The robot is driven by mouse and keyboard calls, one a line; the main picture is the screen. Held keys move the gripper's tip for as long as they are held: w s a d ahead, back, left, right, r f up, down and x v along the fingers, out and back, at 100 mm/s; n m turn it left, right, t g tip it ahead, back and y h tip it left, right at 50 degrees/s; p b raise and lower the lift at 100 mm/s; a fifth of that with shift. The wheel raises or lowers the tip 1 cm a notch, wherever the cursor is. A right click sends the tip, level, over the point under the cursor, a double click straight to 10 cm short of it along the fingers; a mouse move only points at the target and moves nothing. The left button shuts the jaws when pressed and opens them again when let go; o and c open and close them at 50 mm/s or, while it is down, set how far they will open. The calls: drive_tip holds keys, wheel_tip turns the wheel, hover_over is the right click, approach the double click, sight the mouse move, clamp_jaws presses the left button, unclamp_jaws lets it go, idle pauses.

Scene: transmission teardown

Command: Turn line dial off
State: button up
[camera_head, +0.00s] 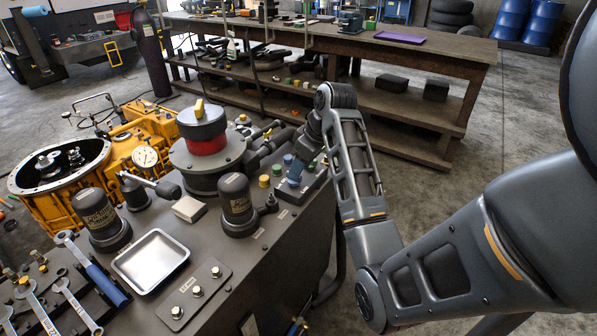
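A large dark round dial with a red band (205,143) and a yellow pointer on top stands on the dark machine top; I cannot tell for sure that it is the line dial. The pointer sits near upright in the picture. A small white-faced gauge (145,157) is left of it. My gripper (299,168) is right of the dial and apart from it, low over a small block with blue, yellow and green caps. The fingers are small and merge with that block, so whether they are open or touching anything is unclear.
Two black labelled canisters (98,215) (238,200), a metal tray (151,261) and wrenches (72,300) crowd the machine top (245,275). A yellow gearbox housing (125,150) stands at the left. A long workbench (340,40) is behind. Open floor lies at the right.

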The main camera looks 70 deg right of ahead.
drive_tip(key=v, duration=0.5)
drive_tip(key=shift+s, duration=0.1)
idle(0.5)
